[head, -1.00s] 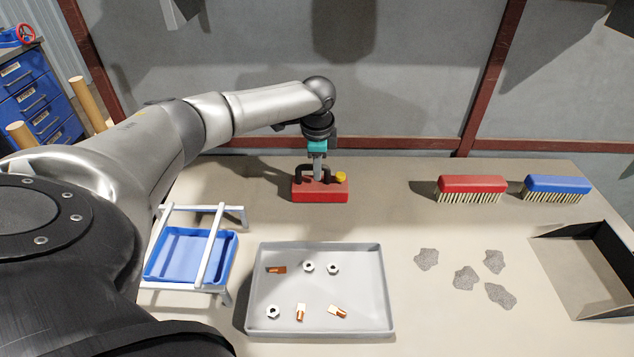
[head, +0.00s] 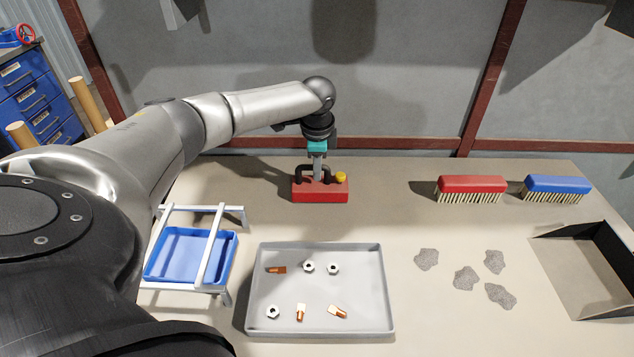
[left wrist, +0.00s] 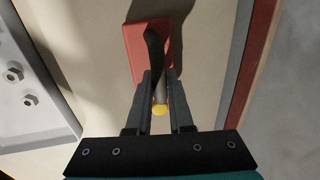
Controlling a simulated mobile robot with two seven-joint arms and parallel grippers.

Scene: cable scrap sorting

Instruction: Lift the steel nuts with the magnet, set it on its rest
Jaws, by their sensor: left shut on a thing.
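The magnet (head: 320,193) is a red block with a black handle and a yellow knob, upright on the table behind the tray. My left gripper (head: 318,172) is over it and shut on its black handle; the left wrist view shows the fingers (left wrist: 159,95) either side of the handle, with the red block (left wrist: 146,45) beyond. Steel nuts (head: 308,267), (head: 333,268) and (head: 273,312) lie in the grey tray (head: 387,300) with several copper pieces (head: 300,313). The white rest (head: 208,250) stands left of the tray over a blue bin (head: 165,262). My right gripper is out of view.
A red brush (head: 471,186) and a blue brush (head: 556,186) lie at the back right. Several grey scrap pieces (head: 465,278) lie right of the tray, before a dustpan (head: 580,270). The table between the magnet and the red brush is clear.

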